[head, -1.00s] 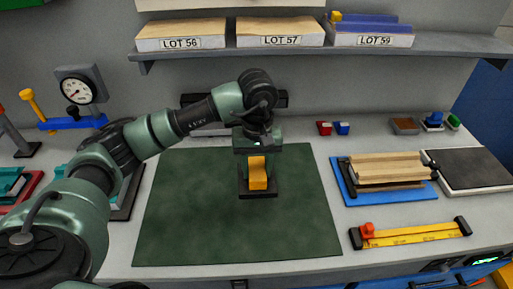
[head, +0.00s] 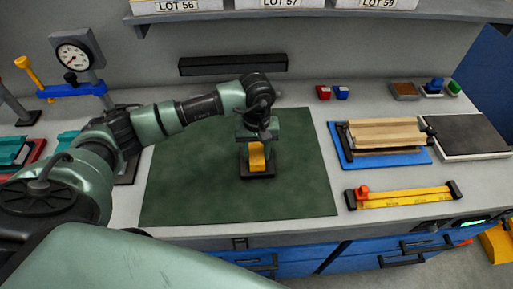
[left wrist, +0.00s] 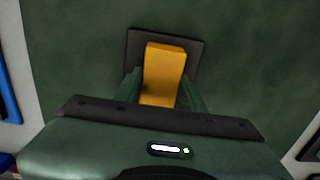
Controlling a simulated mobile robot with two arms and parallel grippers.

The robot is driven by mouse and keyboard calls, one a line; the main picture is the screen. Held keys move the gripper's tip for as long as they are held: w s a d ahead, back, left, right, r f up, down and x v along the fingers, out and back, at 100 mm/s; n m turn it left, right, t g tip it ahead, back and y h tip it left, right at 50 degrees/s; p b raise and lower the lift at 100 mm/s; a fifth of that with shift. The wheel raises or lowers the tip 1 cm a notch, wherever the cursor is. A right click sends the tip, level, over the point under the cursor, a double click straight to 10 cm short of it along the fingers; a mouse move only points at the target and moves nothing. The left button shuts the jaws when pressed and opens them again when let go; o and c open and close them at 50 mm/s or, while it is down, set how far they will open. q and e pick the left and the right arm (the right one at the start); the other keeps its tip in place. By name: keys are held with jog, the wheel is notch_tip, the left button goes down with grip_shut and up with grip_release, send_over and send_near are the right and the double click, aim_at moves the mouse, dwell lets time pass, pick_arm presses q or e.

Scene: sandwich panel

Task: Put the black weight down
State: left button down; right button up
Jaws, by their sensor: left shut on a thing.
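The black weight (head: 257,176) is a dark square block with a yellow upright handle (head: 257,157). It appears over the green mat (head: 190,185), a little right of the mat's middle. In the left wrist view the dark base (left wrist: 136,48) shows around the yellow handle (left wrist: 163,75). My left gripper (head: 257,143) points down and is shut on the yellow handle, one finger on each side. The weight looks upright. I cannot tell whether its base touches the mat. My right gripper is not in view.
The mat is otherwise clear. To its right are a blue tray (head: 346,157) with wooden strips, a yellow gauge bar (head: 405,198) and a dark plate (head: 465,135). A dial gauge stand (head: 75,60) is at back left. A shelf (head: 300,15) with boxes hangs above.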

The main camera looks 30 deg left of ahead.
pick_arm(q)
jog(key=shift+w+r, duration=0.1)
jog(key=shift+r, duration=0.05)
jog(key=c, duration=0.8)
grip_release()
jog(key=shift+s, duration=0.2)
jog(key=shift+c, duration=0.2)
